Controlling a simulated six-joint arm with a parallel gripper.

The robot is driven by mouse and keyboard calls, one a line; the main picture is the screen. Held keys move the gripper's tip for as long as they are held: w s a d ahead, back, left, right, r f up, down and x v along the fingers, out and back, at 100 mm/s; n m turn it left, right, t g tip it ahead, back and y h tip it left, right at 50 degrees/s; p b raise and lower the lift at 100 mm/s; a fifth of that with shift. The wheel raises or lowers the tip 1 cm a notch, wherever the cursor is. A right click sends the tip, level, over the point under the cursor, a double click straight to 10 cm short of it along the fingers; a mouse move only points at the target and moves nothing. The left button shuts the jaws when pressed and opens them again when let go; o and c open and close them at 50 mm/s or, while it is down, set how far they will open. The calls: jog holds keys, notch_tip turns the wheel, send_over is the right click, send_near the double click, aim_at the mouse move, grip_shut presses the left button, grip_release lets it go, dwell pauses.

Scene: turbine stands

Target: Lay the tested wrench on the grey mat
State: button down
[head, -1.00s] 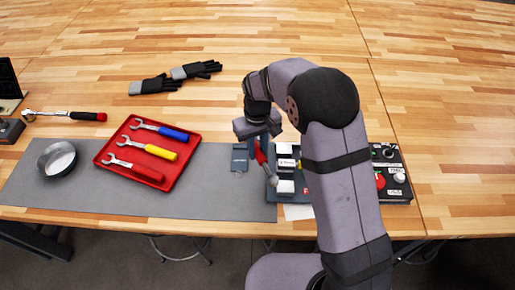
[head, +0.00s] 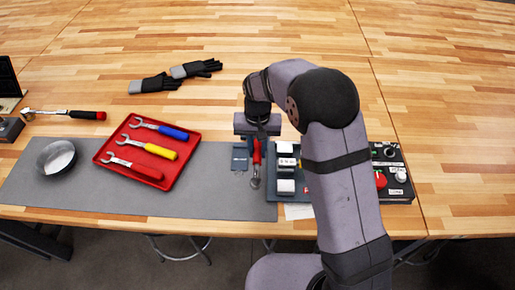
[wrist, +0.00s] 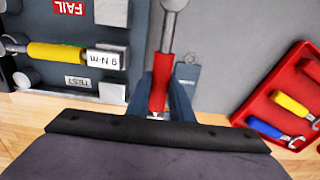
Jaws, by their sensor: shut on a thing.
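My gripper (head: 257,138) is shut on a red-handled wrench (head: 257,152). In the head view the wrench hangs from the jaws with its metal end toward the front edge of the table. In the wrist view its red handle (wrist: 160,84) sits between the two fingers, and the metal shaft runs up out of the picture. The grey mat (head: 110,197) lies along the front of the table; the wrench is over its right end, beside the tester board. The mat also shows in the wrist view (wrist: 232,35). I cannot tell the wrench's height above it.
A red tray (head: 172,178) with blue, yellow and red wrenches stands on the mat. A metal bowl (head: 45,168) is left of it. A small blue-grey plate (head: 240,160) is beside the wrench. The tester board (wrist: 55,85) holds a yellow-handled tool (wrist: 57,53). The mat's front strip is clear.

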jog(key=shift+f+b, duration=2.3)
jog(key=shift+f, duration=1.3)
jog(key=c, duration=1.3)
grip_release()
jog(key=shift+c, duration=0.2)
